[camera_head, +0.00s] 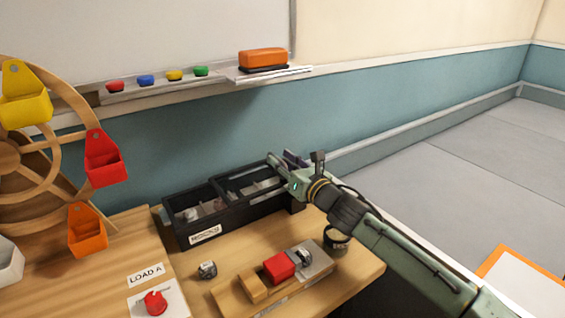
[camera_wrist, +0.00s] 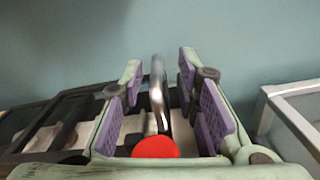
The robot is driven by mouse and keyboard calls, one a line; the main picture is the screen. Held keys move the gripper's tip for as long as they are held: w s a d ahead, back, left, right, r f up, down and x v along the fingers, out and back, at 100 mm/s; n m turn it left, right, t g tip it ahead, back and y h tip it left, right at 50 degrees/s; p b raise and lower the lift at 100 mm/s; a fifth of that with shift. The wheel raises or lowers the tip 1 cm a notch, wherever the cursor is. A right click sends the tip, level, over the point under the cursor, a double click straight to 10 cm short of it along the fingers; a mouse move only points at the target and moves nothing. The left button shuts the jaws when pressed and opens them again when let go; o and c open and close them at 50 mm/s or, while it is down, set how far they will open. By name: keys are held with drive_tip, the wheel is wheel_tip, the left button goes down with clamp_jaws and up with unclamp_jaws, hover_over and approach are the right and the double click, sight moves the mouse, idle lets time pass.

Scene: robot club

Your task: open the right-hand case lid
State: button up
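The black case (camera_head: 196,234) stands at the back of the wooden table against the teal wall, with a white label on its front. It has two framed sections side by side, and small light things show inside. The right-hand lid (camera_head: 214,182) appears as a dark frame, partly hidden by my gripper; I cannot tell its exact angle. My gripper (camera_head: 285,164) is over the case's right end. In the wrist view, my gripper (camera_wrist: 165,112) is open, its purple pads on either side of a curved silver bar (camera_wrist: 157,97), with gaps visible. A red round thing (camera_wrist: 155,147) sits below the bar.
A wooden block holder with a red block (camera_head: 279,267), a small dark cube (camera_head: 207,270) and a dark round item (camera_head: 337,241) are in front of the case. A red knob (camera_head: 155,302) is at front left. A wooden wheel with coloured buckets (camera_head: 105,160) stands left.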

drive_tip(key=v, duration=1.2)
